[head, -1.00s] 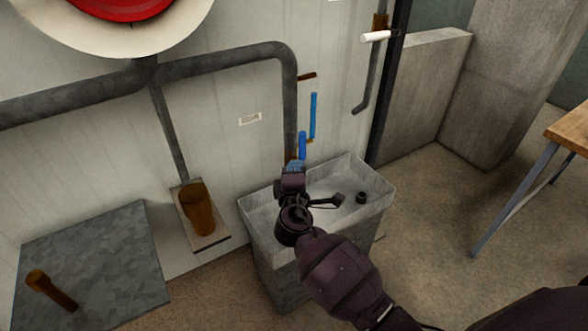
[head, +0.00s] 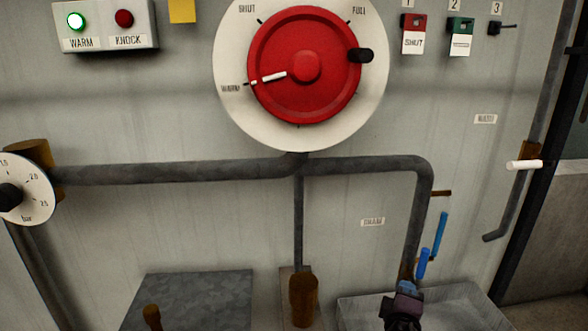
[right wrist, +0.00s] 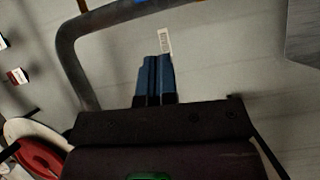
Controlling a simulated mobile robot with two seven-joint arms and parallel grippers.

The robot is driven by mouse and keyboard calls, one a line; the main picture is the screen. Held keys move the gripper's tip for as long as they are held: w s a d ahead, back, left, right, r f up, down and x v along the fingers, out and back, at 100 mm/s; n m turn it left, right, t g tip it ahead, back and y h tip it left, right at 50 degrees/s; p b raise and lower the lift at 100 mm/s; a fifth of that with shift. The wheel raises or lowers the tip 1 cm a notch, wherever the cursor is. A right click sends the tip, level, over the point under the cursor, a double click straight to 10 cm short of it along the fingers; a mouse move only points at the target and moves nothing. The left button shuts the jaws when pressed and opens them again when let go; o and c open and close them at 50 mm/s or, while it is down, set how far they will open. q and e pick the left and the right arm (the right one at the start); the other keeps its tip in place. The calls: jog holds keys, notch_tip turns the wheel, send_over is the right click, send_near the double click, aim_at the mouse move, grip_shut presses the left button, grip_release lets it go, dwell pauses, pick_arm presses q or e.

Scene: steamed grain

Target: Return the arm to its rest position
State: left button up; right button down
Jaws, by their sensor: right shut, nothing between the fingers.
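My right gripper (right wrist: 155,80) shows in the right wrist view with its two blue fingers side by side, shut and empty. In the head view the right gripper (head: 406,288) is low at the right, in front of the lower end of the grey pipe and over the back of the grey metal basin (head: 352,316). Its fingertips are small and partly hidden by the wrist there. My left gripper is not in view.
A red handwheel (head: 305,112) on a white dial has its pointer near WARM. A blue-handled lever (head: 440,236) is beside the pipe (head: 424,205). A pressure gauge (head: 30,190) is at left. The green lamp (head: 76,21) is lit. A white-handled lever (head: 524,165) is at right.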

jog(key=s+a+f+m+y+p, duration=0.1)
jog(key=s+a+m+y+p, duration=0.3)
jog(key=s+m+y, duration=0.55)
pick_arm(q)
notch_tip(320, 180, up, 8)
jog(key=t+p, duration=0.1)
jog(key=p, duration=0.4)
pick_arm(e)
jog(key=s+d+f+g, duration=0.1)
jog(key=s+f+g, duration=0.1)
jog(key=s, duration=1.2)
jog(key=s+d+f+g+h, duration=0.1)
jog(key=s+d+f+g, duration=0.1)
jog(key=s, duration=1.2)
notch_tip(320, 180, down, 2)
jog(key=shift+s+f+m+g, duration=0.1)
jog(key=shift+s+m+g, duration=0.3)
jog(key=shift+m+g, duration=0.1)
